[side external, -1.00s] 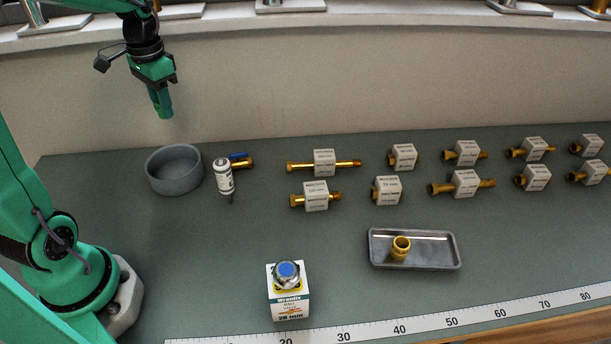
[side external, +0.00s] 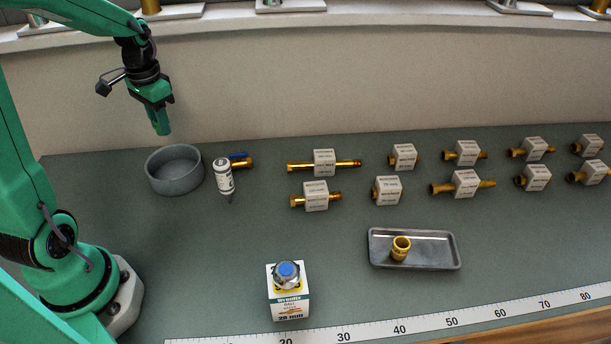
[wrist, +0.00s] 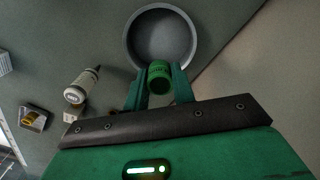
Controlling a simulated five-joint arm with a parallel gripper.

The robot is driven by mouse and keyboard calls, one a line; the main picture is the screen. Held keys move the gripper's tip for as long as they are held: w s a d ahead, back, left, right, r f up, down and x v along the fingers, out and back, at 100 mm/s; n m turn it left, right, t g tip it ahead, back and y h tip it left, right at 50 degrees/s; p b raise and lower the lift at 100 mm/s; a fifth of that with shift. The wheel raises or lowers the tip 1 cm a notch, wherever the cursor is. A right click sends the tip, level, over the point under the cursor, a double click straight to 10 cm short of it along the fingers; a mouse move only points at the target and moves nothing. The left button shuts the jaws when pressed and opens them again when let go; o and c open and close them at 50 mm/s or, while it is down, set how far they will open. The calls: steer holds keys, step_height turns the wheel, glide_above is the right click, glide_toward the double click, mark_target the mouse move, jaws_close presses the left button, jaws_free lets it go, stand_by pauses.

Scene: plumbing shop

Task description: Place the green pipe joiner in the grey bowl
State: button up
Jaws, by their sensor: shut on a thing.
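The grey bowl (side external: 174,182) stands upright on the bench at the back left and looks empty. My gripper (side external: 161,126) hangs above the bowl, pointing down, a clear gap over its rim. In the wrist view my gripper (wrist: 156,88) is shut on the green pipe joiner (wrist: 159,75), a short ribbed green cylinder between the two fingers. In that view the bowl (wrist: 132,40) lies just beyond the joiner, which overlaps its near wall. In the side view the joiner is hard to tell from the green fingers.
A white bottle (side external: 223,178) and a brass valve with a blue handle (side external: 241,161) stand close right of the bowl. A metal tray (side external: 434,250) holds a brass fitting (side external: 401,246). A valve box (side external: 289,294) stands at the front. Several labelled brass fittings fill the back right.

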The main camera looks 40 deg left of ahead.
glide_above(178, 176)
steer(key=shift+a+f, duration=0.1)
steer(key=shift+f, duration=5.25)
steer(key=o, duration=1)
steer(key=shift+o, duration=0.2)
step_height(178, 176, up, 7)
steer(key=shift+r, duration=0.1)
